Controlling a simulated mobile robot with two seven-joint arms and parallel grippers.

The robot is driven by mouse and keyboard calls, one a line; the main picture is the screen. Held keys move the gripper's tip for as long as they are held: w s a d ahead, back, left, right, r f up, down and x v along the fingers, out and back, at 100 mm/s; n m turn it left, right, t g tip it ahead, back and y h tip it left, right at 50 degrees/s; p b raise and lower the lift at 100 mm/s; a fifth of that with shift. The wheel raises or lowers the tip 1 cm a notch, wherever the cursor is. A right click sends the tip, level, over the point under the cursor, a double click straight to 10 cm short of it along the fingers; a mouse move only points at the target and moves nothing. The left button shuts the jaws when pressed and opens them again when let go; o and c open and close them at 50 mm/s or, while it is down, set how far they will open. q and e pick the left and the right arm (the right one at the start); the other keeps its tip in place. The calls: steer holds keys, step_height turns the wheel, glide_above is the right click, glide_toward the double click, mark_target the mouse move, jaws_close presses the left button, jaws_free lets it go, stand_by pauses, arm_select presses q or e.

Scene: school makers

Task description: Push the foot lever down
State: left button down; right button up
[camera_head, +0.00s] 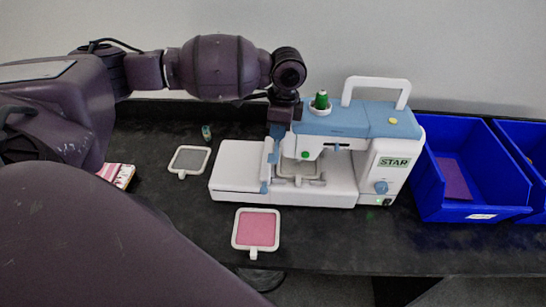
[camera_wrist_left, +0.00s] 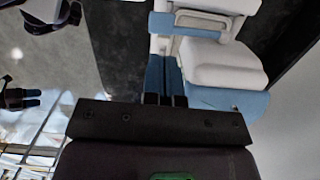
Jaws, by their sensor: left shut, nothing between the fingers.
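A white and blue sewing machine (camera_head: 348,125) stands on the dark table, with a green thread spool on top and "STAR" on its right end. A narrow blue upright part (camera_head: 269,155) at the left end of its head looks like the foot lever; I cannot tell its exact position. My left gripper (camera_head: 277,129) points down from above at that left end. Its fingers are shut and empty, close to the blue part; contact is unclear. In the left wrist view, the shut fingertips (camera_wrist_left: 165,99) are in front of the machine's blue surface (camera_wrist_left: 163,75). My right gripper is out of view.
A pink-filled frame (camera_head: 256,229) lies in front of the machine, and a grey-filled frame (camera_head: 189,160) lies to its left. A small spool (camera_head: 206,132) stands behind the grey frame. Blue bins (camera_head: 432,195) stand at the right. A wall is close behind.

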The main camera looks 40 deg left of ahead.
mark_target(274, 158)
arm_select(q)
steer(key=shift+s+a+f, duration=0.1)
steer(key=shift+a+f, duration=0.05)
steer(key=shift+f, duration=1.6)
steer(key=shift+s+a+f, duration=0.1)
steer(key=shift+f, duration=1.6)
